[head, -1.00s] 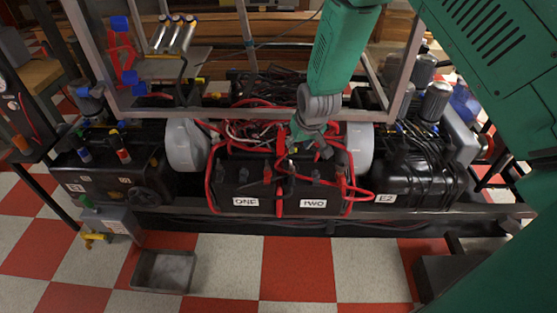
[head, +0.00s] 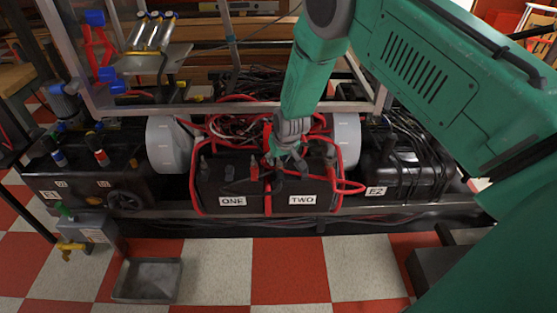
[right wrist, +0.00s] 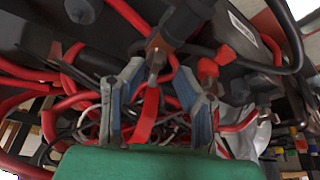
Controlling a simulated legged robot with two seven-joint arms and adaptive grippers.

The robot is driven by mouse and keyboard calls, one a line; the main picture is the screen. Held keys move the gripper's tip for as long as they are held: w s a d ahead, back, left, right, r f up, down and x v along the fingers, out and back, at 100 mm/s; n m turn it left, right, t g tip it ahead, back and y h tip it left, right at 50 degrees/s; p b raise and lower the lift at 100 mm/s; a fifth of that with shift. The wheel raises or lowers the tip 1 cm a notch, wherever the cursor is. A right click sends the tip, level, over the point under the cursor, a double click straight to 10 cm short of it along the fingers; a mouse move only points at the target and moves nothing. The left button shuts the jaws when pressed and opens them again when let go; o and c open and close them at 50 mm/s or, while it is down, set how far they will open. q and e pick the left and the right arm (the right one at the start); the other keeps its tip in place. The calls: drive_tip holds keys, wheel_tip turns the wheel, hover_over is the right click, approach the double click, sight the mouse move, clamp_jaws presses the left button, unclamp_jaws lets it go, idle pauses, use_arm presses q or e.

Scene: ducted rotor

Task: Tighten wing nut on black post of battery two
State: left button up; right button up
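Battery two (head: 312,187) is a black box with a white "TWO" label on its front. It sits in the middle of the frame rack, right of battery one (head: 222,182). My right gripper (head: 286,158) reaches down from above over the top of the batteries, near where they meet. In the right wrist view, its two blue-grey fingers (right wrist: 158,76) are apart. Between and just beyond them are a brownish terminal piece (right wrist: 158,52) on a black cable and a red strip. I cannot make out the wing nut or which post this is. My left gripper is not in view.
Red cables (head: 235,124) loop behind and around the batteries, with more crowding the fingers in the wrist view. Grey cylinders (head: 170,146) flank the batteries. A black unit labelled E2 (head: 405,172) stands at right. A grey tray (head: 148,280) lies on the checkered floor.

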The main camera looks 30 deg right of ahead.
drive_tip(key=shift+d, duration=0.2)
drive_tip(key=c, duration=0.6)
drive_tip(key=shift+d+f, duration=0.1)
drive_tip(key=shift+d, duration=0.1)
clamp_jaws()
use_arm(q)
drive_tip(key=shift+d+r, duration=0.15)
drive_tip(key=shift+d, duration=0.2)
